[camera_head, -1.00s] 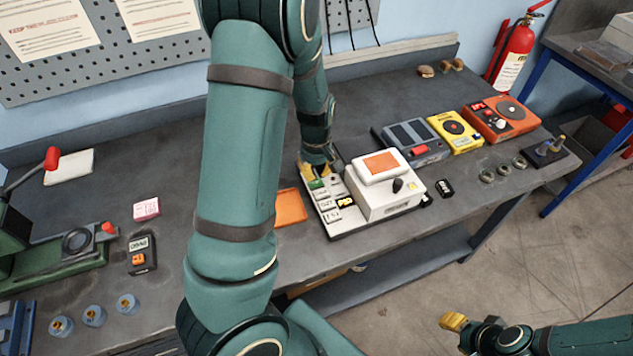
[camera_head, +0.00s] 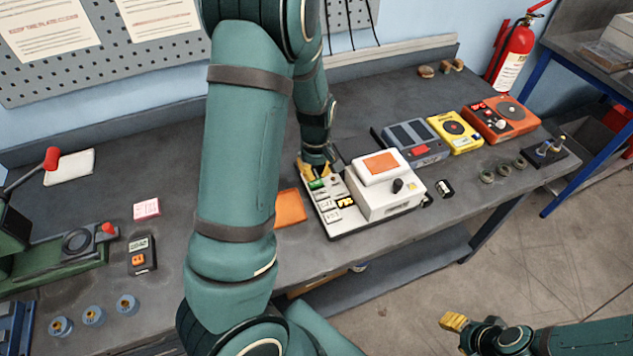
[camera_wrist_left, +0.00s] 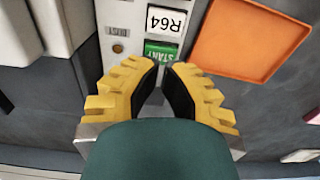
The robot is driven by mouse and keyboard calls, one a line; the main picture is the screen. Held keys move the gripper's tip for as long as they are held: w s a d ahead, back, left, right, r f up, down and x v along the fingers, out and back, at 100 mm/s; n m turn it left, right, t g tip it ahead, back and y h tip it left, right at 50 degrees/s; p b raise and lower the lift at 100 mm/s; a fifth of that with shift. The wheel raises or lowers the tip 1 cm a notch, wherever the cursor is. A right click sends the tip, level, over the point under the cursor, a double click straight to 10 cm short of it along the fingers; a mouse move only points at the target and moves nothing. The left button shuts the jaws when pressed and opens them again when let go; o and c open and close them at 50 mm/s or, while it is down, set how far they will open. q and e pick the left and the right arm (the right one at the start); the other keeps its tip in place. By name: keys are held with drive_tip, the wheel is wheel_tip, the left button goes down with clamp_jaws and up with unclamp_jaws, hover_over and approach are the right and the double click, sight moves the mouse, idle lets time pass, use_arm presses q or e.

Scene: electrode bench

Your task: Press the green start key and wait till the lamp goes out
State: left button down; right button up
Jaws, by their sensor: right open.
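The white device (camera_head: 384,198) stands on the bench with a strip of keys and labels along its left side. The green start key (camera_head: 317,184) is at the far end of that strip. It also shows in the left wrist view (camera_wrist_left: 161,52), marked START, beside a label reading R64. My left gripper (camera_head: 318,172) is at the green key; in the wrist view its yellow fingertips (camera_wrist_left: 163,68) nearly meet at the key's edge, with nothing held. I cannot tell whether they touch it. A small brown round spot (camera_wrist_left: 117,48), perhaps the lamp, looks unlit. My right gripper (camera_head: 453,321) hangs off the bench, empty.
An orange tray (camera_head: 290,208) lies left of the device. Grey (camera_head: 414,142), yellow (camera_head: 455,131) and orange (camera_head: 500,117) instruments stand to the right. The bench's middle back is clear.

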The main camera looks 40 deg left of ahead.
sight(316, 183)
use_arm(q)
drive_tip(key=shift+f+b, duration=1.2)
drive_tip(key=shift+f, duration=0.55)
idle(0.8)
drive_tip(key=shift+r, duration=0.1)
wheel_tip(316, 183, up, 6)
drive_tip(key=p, duration=0.6)
idle(0.5)
idle(0.4)
